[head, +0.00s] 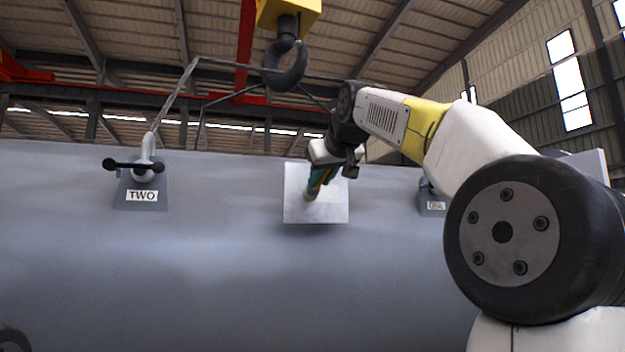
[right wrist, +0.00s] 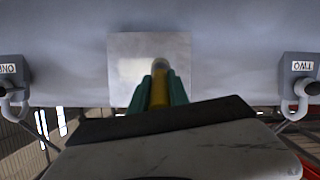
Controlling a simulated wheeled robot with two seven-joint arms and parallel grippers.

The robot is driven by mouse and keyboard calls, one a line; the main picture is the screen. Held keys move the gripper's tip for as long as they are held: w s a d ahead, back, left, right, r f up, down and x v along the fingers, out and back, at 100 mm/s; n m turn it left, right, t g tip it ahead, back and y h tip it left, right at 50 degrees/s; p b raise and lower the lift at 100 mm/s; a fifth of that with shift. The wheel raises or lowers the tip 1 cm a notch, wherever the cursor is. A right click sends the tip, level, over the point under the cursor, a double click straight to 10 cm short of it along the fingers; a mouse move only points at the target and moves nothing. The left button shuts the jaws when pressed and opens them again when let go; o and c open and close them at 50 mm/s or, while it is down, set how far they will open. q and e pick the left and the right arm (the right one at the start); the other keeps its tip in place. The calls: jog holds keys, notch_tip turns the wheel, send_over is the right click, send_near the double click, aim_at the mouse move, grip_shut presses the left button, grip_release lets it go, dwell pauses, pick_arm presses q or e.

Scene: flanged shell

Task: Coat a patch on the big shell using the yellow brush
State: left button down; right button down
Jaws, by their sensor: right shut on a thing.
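The big grey shell (head: 200,270) fills the lower part of the head view. A lighter square patch (head: 296,205) sits on its upper side, and it also shows in the right wrist view (right wrist: 122,70). My right gripper (head: 322,178) is shut on the yellow brush, with its green fingers on either side of the yellow handle (right wrist: 159,92). A whitish area shows on the patch beside the tip. My left gripper is not in view.
A lifting lug labelled TWO (head: 142,190) with a shackle stands left of the patch. Another lug (head: 432,200) stands to the right, partly behind my arm. A crane hook (head: 287,65) hangs above, with slings running down toward the lugs.

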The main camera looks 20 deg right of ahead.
jog(key=shift+a+r, duration=0.85)
jog(key=shift+a, duration=1.4)
jog(key=shift+d+r, duration=0.75)
jog(key=shift+d, duration=6.15)
jog(key=a, duration=1.3)
jog(key=shift+a, duration=0.4)
jog(key=shift+s+r, duration=0.1)
jog(key=shift+s, duration=0.1)
jog(key=shift+s+d, duration=0.1)
jog(key=shift+s, duration=2.85)
jog(key=shift+s, duration=0.1)
jog(key=shift+s, duration=1.4)
